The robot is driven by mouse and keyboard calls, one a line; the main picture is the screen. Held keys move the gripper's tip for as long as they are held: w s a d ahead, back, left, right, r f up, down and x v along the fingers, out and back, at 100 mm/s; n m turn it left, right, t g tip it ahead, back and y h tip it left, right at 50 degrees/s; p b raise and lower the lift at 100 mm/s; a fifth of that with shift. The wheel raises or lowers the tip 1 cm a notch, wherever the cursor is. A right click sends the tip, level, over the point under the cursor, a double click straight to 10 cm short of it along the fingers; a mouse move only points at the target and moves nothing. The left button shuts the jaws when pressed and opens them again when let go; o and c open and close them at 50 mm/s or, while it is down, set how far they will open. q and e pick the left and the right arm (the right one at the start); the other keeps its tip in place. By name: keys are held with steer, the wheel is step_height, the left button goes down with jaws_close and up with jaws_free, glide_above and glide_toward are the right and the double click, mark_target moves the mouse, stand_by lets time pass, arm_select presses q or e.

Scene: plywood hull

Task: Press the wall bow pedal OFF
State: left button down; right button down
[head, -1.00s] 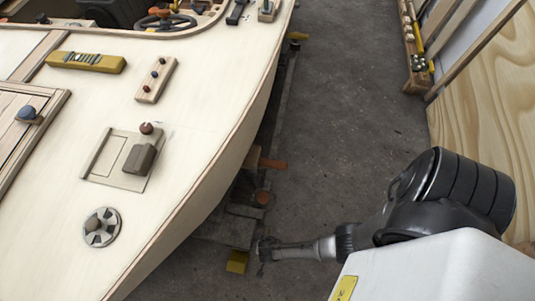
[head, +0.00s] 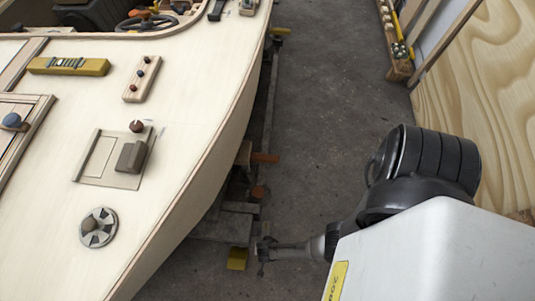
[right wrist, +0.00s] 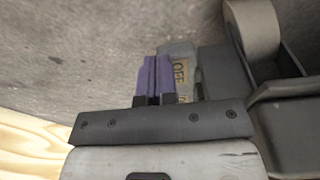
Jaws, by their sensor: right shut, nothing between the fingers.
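In the right wrist view, a grey block with a yellow OFF label (right wrist: 181,72) lies just beside my right gripper (right wrist: 153,78). The gripper's purple-faced fingers are together and empty, partly overlapping the block's left side in the picture; I cannot tell whether they touch it. In the head view, my right gripper (head: 264,250) is low beside the hull's lower edge, just right of a small yellow block (head: 237,258). The OFF lettering is not readable in the head view. My left gripper is not in view.
The pale plywood hull (head: 190,120) fills the left, with a control box, a dial and switches on top. Orange-ended parts (head: 264,158) stick out along its lower side.

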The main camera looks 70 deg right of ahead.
steer(key=shift+a+f, duration=0.2)
stand_by(0.6)
steer(key=shift+r, duration=0.1)
step_height(320, 180, up, 14)
steer(key=a+p, duration=0.2)
steer(key=p, duration=1)
steer(key=shift+s+f, duration=0.25)
steer(key=shift+s, duration=0.1)
